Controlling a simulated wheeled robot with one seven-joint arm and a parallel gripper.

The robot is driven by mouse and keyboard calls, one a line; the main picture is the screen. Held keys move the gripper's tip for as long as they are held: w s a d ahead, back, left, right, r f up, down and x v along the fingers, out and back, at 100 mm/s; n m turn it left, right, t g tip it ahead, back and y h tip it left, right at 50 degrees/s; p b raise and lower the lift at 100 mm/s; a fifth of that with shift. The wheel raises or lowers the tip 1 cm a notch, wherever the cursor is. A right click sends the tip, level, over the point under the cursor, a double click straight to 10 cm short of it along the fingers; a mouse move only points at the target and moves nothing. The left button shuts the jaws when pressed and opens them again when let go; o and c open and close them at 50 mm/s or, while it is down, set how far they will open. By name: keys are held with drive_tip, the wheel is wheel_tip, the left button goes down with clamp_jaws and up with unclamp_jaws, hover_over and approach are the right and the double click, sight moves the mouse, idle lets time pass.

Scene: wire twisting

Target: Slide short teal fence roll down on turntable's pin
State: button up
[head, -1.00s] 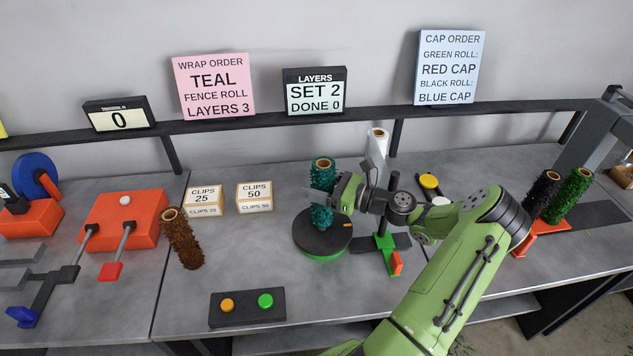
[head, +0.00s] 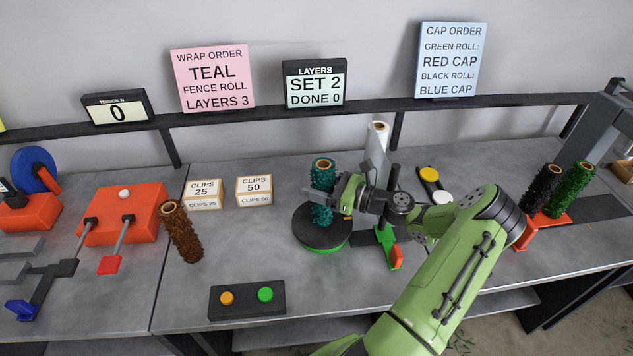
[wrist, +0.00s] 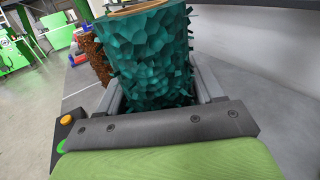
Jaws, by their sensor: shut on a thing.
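The short teal fence roll (head: 322,213) stands upright over the round dark turntable (head: 309,238) with its green base. My gripper (head: 325,197) is shut around the roll's middle, coming from the right. In the wrist view the teal roll (wrist: 150,50) sits between the two grey fingers, with its tan core rim at the top. The turntable's pin is hidden by the roll. The roll's lower end is at the turntable's top; I cannot tell whether it touches.
A control box with two buttons (head: 247,301) lies in front. A black post with a green and orange base (head: 388,238) stands close to the right of the turntable. Clip boxes (head: 254,191) sit behind left.

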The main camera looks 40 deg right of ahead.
drive_tip(key=shift+f, duration=0.2)
drive_tip(key=o, duration=1.2)
drive_tip(key=v, duration=0.7)
drive_tip(key=shift+s+p, duration=0.25)
drive_tip(key=shift+p, duration=0.1)
drive_tip(key=shift+s+d+f, duration=0.1)
drive_tip(key=shift+d, duration=0.05)
